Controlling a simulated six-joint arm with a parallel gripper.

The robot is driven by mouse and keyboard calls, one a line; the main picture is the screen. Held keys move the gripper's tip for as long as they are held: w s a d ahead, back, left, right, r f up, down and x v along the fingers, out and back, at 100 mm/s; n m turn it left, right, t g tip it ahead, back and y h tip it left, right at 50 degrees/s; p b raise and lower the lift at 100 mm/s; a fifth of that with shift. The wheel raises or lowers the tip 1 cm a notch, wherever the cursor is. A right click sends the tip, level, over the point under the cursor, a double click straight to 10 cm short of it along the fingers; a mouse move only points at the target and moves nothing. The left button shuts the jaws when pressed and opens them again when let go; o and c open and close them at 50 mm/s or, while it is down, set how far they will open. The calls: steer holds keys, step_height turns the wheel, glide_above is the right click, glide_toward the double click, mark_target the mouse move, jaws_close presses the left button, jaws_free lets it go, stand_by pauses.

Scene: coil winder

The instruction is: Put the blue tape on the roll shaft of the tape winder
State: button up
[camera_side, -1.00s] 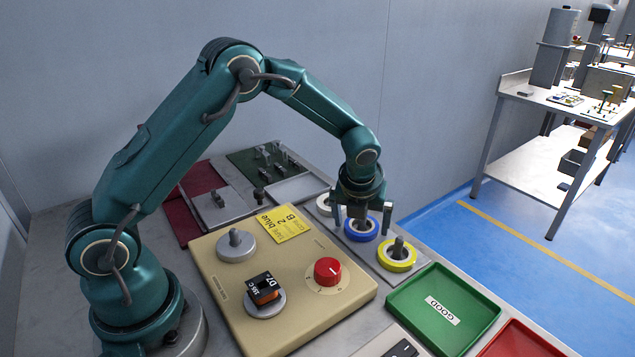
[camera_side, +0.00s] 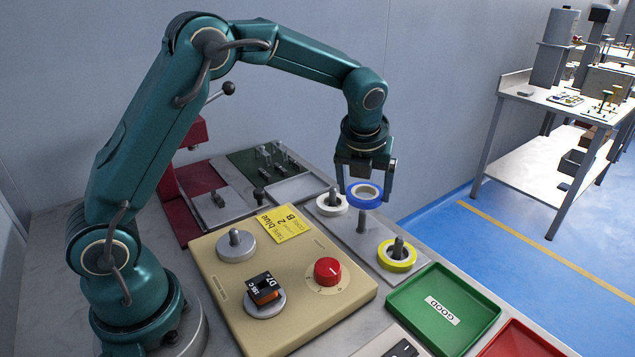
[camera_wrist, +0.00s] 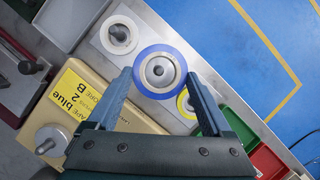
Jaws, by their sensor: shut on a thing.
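My gripper (camera_side: 364,184) is shut on the blue tape (camera_side: 364,204) and holds it in the air above its bare peg (camera_side: 361,222) on the grey tape rack. In the wrist view the blue tape (camera_wrist: 160,50) sits between the two fingers, with the peg tip seen through its hole. The tape winder (camera_side: 220,285) is the beige box to the left. Its upright shaft on a round grey disc (camera_side: 236,243) is empty. A second disc on the winder carries a black and orange coil (camera_side: 265,290) labelled D7.
White tape (camera_side: 331,205) and yellow tape (camera_side: 397,256) stand on pegs either side of the bare peg. A red knob (camera_side: 327,270) and a yellow card (camera_side: 283,224) reading "blue" are on the winder. A green GOOD tray (camera_side: 444,308) lies at right.

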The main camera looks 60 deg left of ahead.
mark_target(237, 234)
steer(key=s+n, duration=0.2)
steer(key=s+a+n+g+y, duration=0.1)
steer(key=s+n, duration=0.2)
steer(key=s+a+r+n+g, duration=0.1)
steer(key=s+n, duration=0.1)
steer(key=s, duration=0.1)
steer(key=shift+a+n+y, duration=0.1)
steer(key=shift+n+y, duration=0.2)
steer(key=shift+y, duration=0.1)
steer(key=shift+s+a+f+n+g, duration=0.1)
steer(key=shift+s+a+n+g, duration=0.55)
steer(key=shift+s+n, duration=1.25)
steer(key=shift+s+a+f+n+g, duration=0.1)
steer(key=shift+s+a+n+g, duration=0.8)
steer(key=shift+s, duration=1.85)
steer(key=shift+s+a+f+n+g, duration=0.1)
steer(key=shift+s+a+n+g, duration=0.3)
steer(key=shift+s+n, duration=1.6)
steer(key=shift+s+f+m, duration=0.3)
steer(key=shift+f, duration=0.05)
steer(key=shift+f, duration=1.1)
steer(key=shift+f, duration=0.45)
